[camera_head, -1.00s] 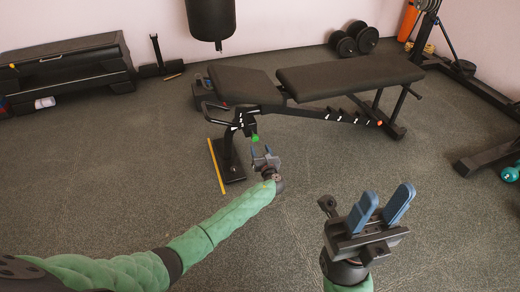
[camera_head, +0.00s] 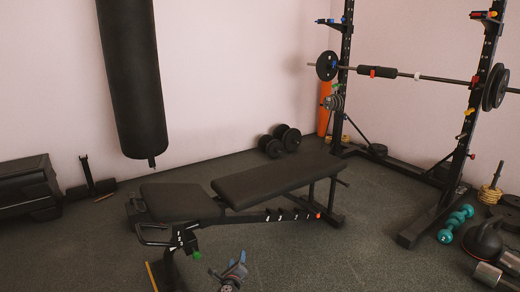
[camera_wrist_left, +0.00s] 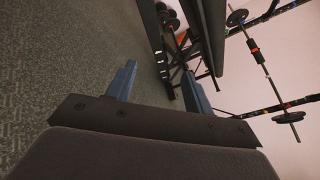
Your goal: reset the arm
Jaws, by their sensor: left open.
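My left gripper (camera_head: 236,270) shows at the bottom of the head view, in front of the weight bench (camera_head: 270,185). Its blue fingers are apart, with nothing seen between them. In the left wrist view the two blue fingers (camera_wrist_left: 158,88) also stand apart and empty, with the bench's dark frame beyond them. My left arm behind the gripper is out of the head view. My right gripper is not in view.
A black punching bag (camera_head: 132,75) hangs at the left. A rack with a barbell (camera_head: 425,77) stands at the right. Teal dumbbells (camera_head: 455,223) and a kettlebell (camera_head: 484,240) lie on the floor at right. Dark dumbbells (camera_head: 280,141) lie by the wall.

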